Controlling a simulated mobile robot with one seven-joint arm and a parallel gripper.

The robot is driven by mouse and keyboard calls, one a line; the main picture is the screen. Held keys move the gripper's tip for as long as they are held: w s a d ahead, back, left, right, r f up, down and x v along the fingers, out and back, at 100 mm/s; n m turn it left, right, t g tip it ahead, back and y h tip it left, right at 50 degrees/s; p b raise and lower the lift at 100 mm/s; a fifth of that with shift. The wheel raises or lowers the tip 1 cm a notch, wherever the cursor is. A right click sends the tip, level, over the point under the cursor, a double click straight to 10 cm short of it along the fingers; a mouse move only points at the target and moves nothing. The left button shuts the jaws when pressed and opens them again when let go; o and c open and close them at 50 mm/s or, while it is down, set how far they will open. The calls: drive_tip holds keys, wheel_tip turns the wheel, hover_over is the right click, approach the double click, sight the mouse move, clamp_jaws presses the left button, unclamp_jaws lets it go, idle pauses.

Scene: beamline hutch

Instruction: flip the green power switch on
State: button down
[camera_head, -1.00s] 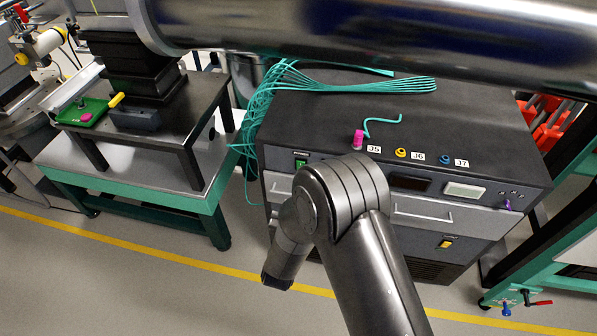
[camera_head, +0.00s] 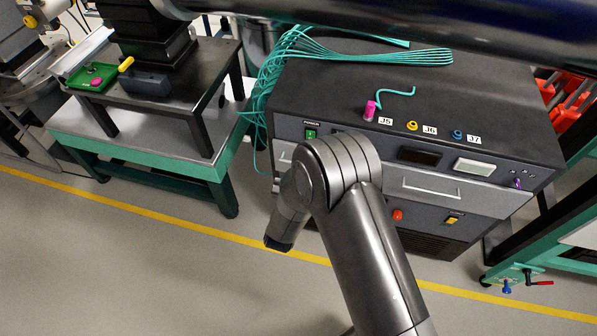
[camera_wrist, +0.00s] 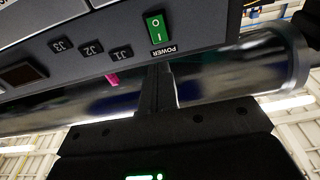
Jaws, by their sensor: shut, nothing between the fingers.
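The green power switch (camera_head: 311,134) sits at the upper left of the front of the dark equipment cabinet (camera_head: 460,90), under a POWER label. In the wrist view the green switch (camera_wrist: 156,28) shows upside down, with its O and I marks legible; which side is pressed in I cannot tell. My gripper (camera_wrist: 160,68) shows in the wrist view with its fingers together and empty. The fingertips point towards the panel near the POWER label, and appear apart from the switch. In the head view my fingertips cannot be made out, and my arm covers part of the cabinet front.
Teal cables (camera_head: 370,50) lie over the cabinet top and hang down its left side. A pink plug (camera_head: 370,110) stands near the J5 label. A yellow switch (camera_head: 452,220) and a red button (camera_head: 397,214) are lower on the front. A low table (camera_head: 140,150) stands left.

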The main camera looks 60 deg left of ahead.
sight(311, 133)
drive_tip(key=x, duration=0.8)
drive_tip(key=shift+w+a, duration=0.25)
drive_tip(key=shift+w, duration=0.05)
drive_tip(key=shift+w+a, duration=0.2)
drive_tip(key=shift+a, duration=0.05)
drive_tip(key=shift+w+a+r, duration=0.15)
drive_tip(key=shift+w, duration=0.05)
drive_tip(key=s+d+r, duration=0.1)
drive_tip(key=s+d, duration=0.9)
drive_tip(key=shift+r, duration=0.3)
